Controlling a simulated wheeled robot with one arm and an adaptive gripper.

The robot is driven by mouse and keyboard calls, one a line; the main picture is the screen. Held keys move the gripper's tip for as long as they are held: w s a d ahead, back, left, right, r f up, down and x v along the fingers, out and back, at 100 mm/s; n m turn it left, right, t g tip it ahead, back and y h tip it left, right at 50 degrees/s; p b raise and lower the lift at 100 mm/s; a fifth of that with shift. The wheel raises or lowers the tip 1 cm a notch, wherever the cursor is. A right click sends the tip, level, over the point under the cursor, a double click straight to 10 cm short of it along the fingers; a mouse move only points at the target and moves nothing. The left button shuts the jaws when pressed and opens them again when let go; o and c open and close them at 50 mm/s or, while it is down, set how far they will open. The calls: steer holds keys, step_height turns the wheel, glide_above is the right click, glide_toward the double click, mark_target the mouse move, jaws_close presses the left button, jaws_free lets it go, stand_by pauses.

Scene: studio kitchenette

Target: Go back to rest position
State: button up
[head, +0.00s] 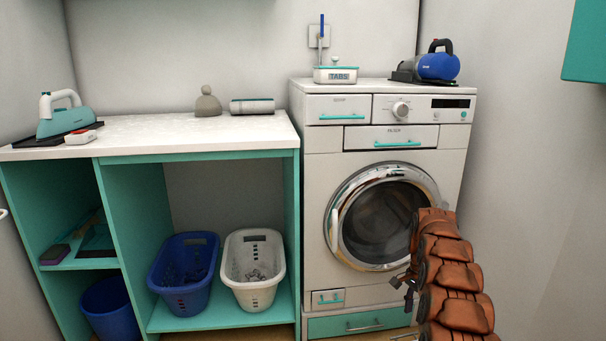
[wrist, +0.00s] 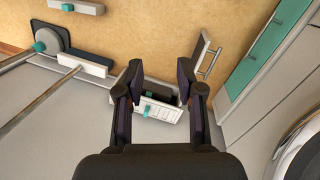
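My gripper (head: 405,287) is in front of the lower part of the white washing machine (head: 323,200), below and right of its round door (head: 385,215). In the wrist view my gripper (wrist: 160,78) has its two dark fingers spread apart, with nothing held between them. A small white box-like part with a teal handle (wrist: 147,111) shows beyond and between the fingers. I cannot tell how far it is from them.
A teal drawer (head: 360,323) is under the machine. A blue basket (head: 183,270) and a white basket (head: 252,267) stand on the shelf to the left. An iron (head: 64,118) is on the counter. In the wrist view, a thin rail (wrist: 60,92) crosses the left side.

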steer(key=s+a+r+n+p, duration=0.2)
steer(key=s+a+r+p, duration=0.3)
steer(key=r, duration=0.7)
steer(key=s+a+r+n+p, duration=0.3)
steer(key=s+r+p, duration=0.45)
steer(key=r, duration=0.45)
steer(key=s+a+r+n+p, duration=0.2)
steer(key=s+a+r+p, duration=0.4)
steer(key=r, duration=0.7)
steer(key=s+r+n+p, duration=0.2)
steer(key=s+r+p, duration=0.3)
steer(key=s, duration=0.5)
steer(key=s+r+n+p, duration=0.2)
steer(key=s+r+p, duration=0.4)
steer(key=s, duration=0.5)
steer(key=s+r+n+p, duration=0.1)
steer(key=s+r+p, duration=0.4)
steer(key=s, duration=0.6)
steer(key=shift+a+r+n+p, duration=0.35)
steer(key=shift+a+n+p, duration=0.05)
steer(key=shift+d, duration=0.1)
